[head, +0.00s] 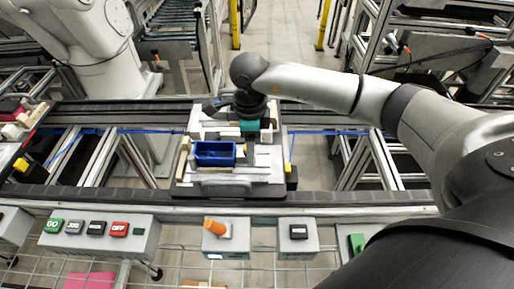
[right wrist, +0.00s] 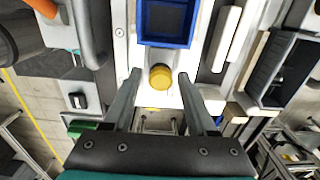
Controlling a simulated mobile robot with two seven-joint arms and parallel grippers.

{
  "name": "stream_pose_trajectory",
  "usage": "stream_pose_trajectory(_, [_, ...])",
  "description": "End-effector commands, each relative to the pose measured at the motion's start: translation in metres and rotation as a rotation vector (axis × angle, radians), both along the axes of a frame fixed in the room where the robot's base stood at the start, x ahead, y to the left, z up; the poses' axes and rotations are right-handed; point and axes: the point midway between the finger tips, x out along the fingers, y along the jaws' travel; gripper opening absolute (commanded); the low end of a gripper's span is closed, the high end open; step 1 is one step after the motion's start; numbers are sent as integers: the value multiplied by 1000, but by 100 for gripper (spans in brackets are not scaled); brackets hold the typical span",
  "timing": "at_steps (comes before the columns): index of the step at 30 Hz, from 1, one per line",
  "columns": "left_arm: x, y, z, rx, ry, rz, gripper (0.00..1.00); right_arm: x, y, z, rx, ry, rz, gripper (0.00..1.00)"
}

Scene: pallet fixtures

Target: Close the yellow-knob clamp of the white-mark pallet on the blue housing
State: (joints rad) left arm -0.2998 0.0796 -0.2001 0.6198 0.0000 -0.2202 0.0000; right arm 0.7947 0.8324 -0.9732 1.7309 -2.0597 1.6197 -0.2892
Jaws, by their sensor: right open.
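The pallet (head: 232,189) sits on the rail in the middle of the head view. The blue housing (head: 214,153) stands upright on it, and its near part shows at the top of the right wrist view (right wrist: 166,22). My right gripper (right wrist: 159,84) is open, with one finger on each side of the knob and a small gap at both sides. My left gripper is not in view.
A button box (head: 97,234) and a box with an orange handle (head: 216,231) stand along the front. Another pallet with a yellow part (head: 20,165) is at the far left. A large white robot arm (head: 88,45) stands behind the rail.

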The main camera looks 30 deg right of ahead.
Motion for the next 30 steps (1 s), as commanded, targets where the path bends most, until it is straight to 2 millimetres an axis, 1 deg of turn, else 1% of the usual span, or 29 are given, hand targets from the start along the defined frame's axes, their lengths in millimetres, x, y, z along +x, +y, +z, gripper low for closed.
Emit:
stream_pose_trajectory(1, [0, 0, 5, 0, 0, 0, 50, 0, 0, 6, -1, -1, 0, 57])
stream_pose_trajectory(3, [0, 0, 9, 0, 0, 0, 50, 0, 0, 12, 0, -1, 0, 57])
stream_pose_trajectory(24, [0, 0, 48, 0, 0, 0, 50, 0, 0, 69, -1, -1, 0, 57])
stream_pose_trajectory(27, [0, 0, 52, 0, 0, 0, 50, 0, 0, 75, -1, -1, 0, 57])
stream_pose_trajectory(30, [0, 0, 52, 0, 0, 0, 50, 0, 0, 76, -1, -1, 0, 57])
